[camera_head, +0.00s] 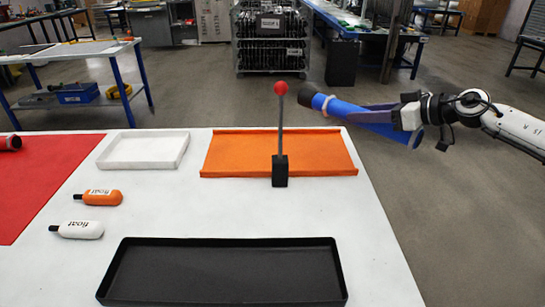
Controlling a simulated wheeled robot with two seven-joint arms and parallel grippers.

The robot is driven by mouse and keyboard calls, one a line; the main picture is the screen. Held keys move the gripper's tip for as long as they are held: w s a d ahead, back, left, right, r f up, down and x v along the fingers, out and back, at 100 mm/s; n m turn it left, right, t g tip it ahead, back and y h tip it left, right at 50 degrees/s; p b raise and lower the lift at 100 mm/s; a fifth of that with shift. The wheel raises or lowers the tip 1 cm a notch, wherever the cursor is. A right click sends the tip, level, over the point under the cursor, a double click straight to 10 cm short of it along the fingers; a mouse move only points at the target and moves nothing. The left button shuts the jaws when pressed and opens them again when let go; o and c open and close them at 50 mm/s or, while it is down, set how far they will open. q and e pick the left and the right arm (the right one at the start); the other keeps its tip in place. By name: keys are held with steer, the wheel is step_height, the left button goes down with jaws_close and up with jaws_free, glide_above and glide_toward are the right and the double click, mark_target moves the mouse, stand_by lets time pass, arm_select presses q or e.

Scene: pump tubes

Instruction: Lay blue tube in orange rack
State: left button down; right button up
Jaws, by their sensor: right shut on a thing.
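The tube lies almost level, tilted down slightly to the right. The orange rack (330,155) is a shallow orange tray at the back right of the white table, below and left of the tube. I see no tube in it. My left gripper is not in view.
A black post with a red ball (281,88) stands at the rack's front edge. A white tray (120,152), a black tray (225,242), an orange float (101,197) and a white float (80,230) are on the table (215,210). A red mat (40,180) with a dark cylinder (9,143) lies left.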

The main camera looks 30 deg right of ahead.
steer(key=shift+w+f, duration=0.25)
steer(key=shift+f, duration=0.3)
step_height(320, 180, down, 7)
steer(key=shift+b, duration=0.9)
step_height(320, 180, down, 3)
steer(key=shift+f+b, duration=0.1)
steer(key=shift+b, duration=0.3)
steer(key=o, duration=1.3)
